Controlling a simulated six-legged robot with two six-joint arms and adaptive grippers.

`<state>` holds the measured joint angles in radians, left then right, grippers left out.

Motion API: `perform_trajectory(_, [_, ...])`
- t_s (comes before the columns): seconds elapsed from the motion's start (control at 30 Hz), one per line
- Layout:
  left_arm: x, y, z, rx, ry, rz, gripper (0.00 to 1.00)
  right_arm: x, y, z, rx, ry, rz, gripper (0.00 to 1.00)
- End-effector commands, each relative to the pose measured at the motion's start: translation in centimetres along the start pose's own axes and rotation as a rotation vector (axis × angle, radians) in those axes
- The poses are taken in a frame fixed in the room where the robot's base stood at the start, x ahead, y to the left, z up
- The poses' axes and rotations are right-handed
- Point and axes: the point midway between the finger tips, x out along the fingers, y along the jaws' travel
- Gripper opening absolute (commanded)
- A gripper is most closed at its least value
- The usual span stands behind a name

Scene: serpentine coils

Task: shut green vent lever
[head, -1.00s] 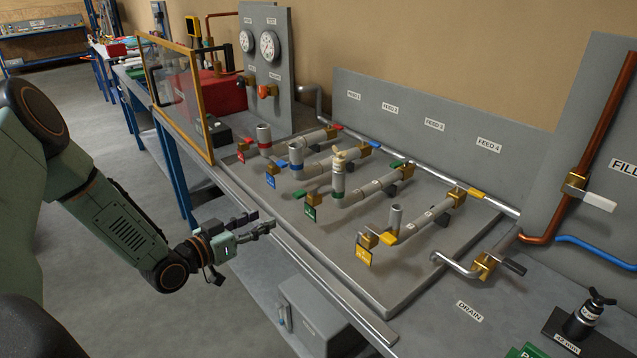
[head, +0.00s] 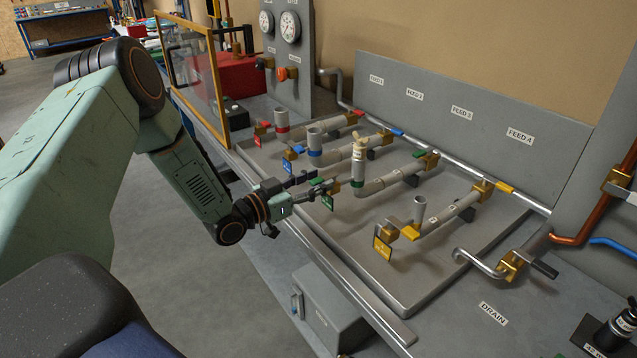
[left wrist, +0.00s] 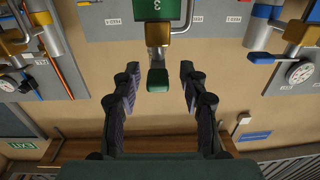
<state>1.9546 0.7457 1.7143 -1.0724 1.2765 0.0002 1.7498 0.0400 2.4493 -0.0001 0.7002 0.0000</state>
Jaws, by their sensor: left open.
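The green vent lever (head: 316,181) sits on a brass valve (head: 335,188) at the near end of the third pipe branch, above a green tag (head: 327,204). In the left wrist view the green lever (left wrist: 157,79) sticks out from its brass valve (left wrist: 158,33), below the green tag marked 3 (left wrist: 160,10). My left gripper (head: 312,178) is open at this lever. In the left wrist view its fingers (left wrist: 157,92) stand either side of the lever, with a gap on each side. My right gripper is not in view.
A second green lever (head: 419,154) is farther back on the same branch. The capped upright stub (head: 358,160) rises just right of my gripper. The blue tag (head: 287,166) and yellow tag (head: 382,248) hang on the neighbouring branches. A framed clear panel (head: 192,75) stands at the left.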

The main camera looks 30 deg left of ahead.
Motion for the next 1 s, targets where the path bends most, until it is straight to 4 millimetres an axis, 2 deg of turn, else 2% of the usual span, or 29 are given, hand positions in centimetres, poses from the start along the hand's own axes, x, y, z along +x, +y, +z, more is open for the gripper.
perform_trajectory(0.13, [0.97, 0.03, 0.03, 0.0, 0.0, 0.002, 0.43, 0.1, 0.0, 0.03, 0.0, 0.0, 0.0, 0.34])
perform_trajectory(0.43, [1.22, -0.09, -0.01, -0.001, 0.0, 0.002, 0.43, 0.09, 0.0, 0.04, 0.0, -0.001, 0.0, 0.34])
perform_trajectory(0.9, [1.18, -0.08, -0.03, -0.001, 0.001, 0.002, 0.04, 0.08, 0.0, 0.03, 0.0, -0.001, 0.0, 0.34])
perform_trajectory(1.0, [1.18, -0.08, -0.02, -0.001, 0.0, 0.002, 0.0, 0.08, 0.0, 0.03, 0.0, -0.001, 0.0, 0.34])
